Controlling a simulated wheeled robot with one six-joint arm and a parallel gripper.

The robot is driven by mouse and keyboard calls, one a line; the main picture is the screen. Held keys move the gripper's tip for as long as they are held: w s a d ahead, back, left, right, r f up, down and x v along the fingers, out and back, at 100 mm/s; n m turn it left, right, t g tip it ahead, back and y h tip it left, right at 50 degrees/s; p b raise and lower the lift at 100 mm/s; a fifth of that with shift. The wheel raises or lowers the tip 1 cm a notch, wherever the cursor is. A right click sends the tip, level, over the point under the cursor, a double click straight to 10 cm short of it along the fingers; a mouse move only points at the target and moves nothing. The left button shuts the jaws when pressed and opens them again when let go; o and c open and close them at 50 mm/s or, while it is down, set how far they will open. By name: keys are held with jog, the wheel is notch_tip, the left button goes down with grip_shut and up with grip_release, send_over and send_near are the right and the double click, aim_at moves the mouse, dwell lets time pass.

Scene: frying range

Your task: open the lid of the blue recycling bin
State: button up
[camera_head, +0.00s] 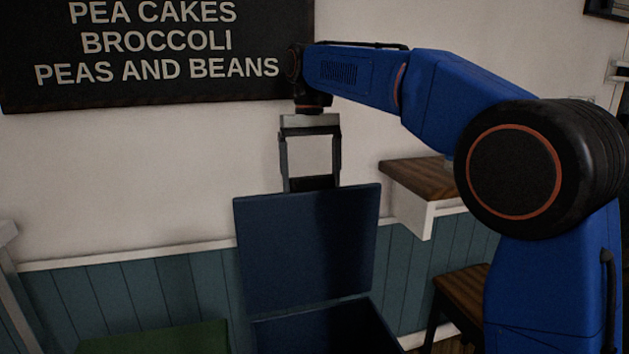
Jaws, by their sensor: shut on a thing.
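The blue recycling bin (285,340) stands low in the middle of the view, its lower part cut off by the bottom edge. Its lid (285,250) is raised, standing nearly upright at the bin's back, and the dark inside of the bin shows at the right. My gripper (312,185) points down from above at the lid's top edge. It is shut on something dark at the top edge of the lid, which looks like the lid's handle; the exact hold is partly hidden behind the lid.
A green bin or box top (160,341) is at the lower left. A wooden wall shelf (425,180) is right of the lid, with a wooden stool (464,290) below it. A black menu board (150,60) hangs on the wall behind my arm.

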jog(key=shift+w+a+f, duration=0.1)
jog(key=shift+w+f, duration=0.25)
jog(key=shift+f, duration=0.45)
jog(key=o, duration=1.4)
jog(key=shift+w+r, duration=0.1)
jog(key=shift+r, duration=0.4)
jog(key=shift+w+r, duration=0.15)
jog(key=shift+r, duration=3.85)
